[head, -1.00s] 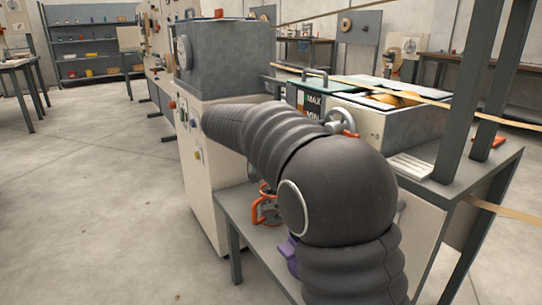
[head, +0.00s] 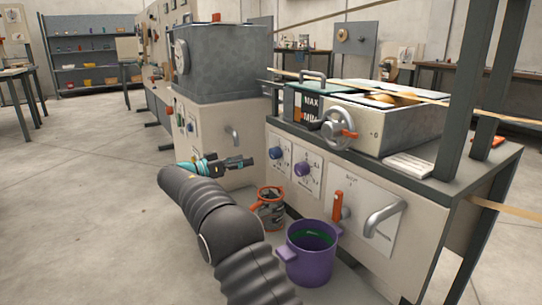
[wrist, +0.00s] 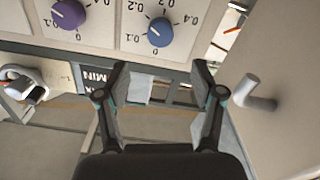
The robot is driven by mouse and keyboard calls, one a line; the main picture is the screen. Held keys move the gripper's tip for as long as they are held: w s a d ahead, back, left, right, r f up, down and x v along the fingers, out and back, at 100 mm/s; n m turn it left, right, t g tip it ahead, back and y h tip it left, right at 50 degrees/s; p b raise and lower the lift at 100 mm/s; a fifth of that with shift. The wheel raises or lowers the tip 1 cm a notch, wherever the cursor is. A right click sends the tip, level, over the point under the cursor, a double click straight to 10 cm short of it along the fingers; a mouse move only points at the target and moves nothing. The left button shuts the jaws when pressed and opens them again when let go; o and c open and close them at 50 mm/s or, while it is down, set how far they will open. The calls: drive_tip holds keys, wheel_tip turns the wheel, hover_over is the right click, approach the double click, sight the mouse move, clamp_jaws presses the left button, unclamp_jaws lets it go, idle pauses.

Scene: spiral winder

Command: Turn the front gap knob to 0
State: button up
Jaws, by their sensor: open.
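Two gap dials sit on the pale front panel of the winder. The blue knob (head: 276,153) is on the left dial and the purple knob (head: 302,169) on the right dial. The wrist view is turned over, so the purple knob (wrist: 68,14) is at its upper left and the blue knob (wrist: 160,32) at its top middle. Numbers such as 0.1, 0.2 and 0.4 ring the blue knob. I cannot tell which knob is the front one. My gripper (head: 246,162) is open and empty, just left of the blue knob, apart from it; its fingers (wrist: 160,84) are below the dials in the wrist view.
A handwheel (head: 339,130) stands out above the dials. A purple bucket (head: 310,262) and an orange-rimmed pot (head: 268,208) stand below the panel. An orange lever (head: 338,205) and a grey curved handle (head: 384,219) are further right. Floor at left is clear.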

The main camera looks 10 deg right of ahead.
sight(271, 154)
drive_tip(key=x, duration=1.1)
drive_tip(key=shift+d, duration=0.1)
drive_tip(key=c, duration=1.1)
